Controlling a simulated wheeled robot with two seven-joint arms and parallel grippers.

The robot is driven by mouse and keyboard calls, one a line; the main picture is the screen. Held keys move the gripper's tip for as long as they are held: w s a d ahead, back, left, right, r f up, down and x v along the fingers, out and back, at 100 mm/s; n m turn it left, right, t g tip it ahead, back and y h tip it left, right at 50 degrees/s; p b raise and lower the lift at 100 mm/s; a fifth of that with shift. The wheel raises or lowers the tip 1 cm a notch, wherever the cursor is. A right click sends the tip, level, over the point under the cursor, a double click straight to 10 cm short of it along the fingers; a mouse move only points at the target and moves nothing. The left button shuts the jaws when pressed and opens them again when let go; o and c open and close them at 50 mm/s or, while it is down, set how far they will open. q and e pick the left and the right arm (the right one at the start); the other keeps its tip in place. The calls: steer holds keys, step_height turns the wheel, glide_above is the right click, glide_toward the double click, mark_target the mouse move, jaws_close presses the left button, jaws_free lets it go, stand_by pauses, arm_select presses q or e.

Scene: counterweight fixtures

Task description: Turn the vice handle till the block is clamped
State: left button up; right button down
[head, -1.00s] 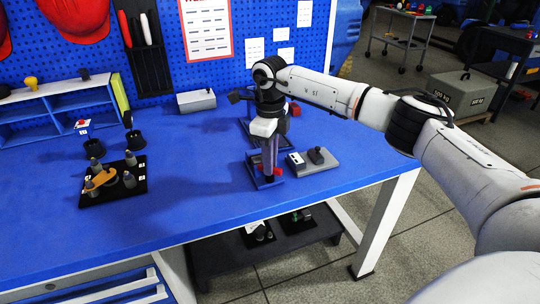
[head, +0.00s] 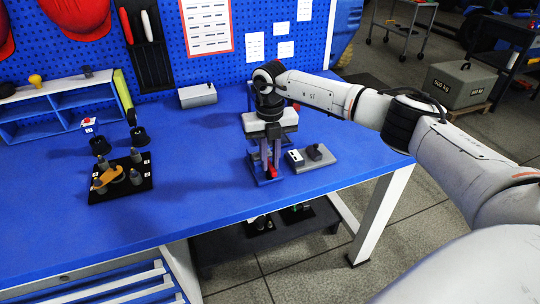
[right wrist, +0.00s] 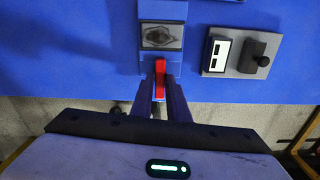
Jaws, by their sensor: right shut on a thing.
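The vice (head: 268,182) has a blue base and stands near the front edge of the blue bench, left of a grey plate. It also shows in the right wrist view (right wrist: 146,10). My right gripper (head: 271,170) points down over it. In the right wrist view, its fingers (right wrist: 160,98) are shut on the red vice handle (right wrist: 160,68), which also shows in the head view (head: 273,173). Beyond the handle lies a grey piece with a dark patch (right wrist: 161,36); I cannot tell whether it is the block or whether it is clamped. My left gripper is out of view.
The grey plate (head: 322,165) with a white box and dark knob sits close right of the vice. A black pegged board (head: 125,190) and two black cups stand left. A grey box (head: 198,96) is at the back. The bench between board and vice is clear.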

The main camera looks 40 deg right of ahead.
mark_target(270, 165)
steer(key=shift+m, duration=0.4)
stand_by(0.9)
steer(key=c, duration=1.8)
jaws_free()
steer(key=shift+o, duration=0.2)
step_height(270, 165, up, 10)
steer(key=b, duration=0.1)
steer(key=shift+r, duration=0.2)
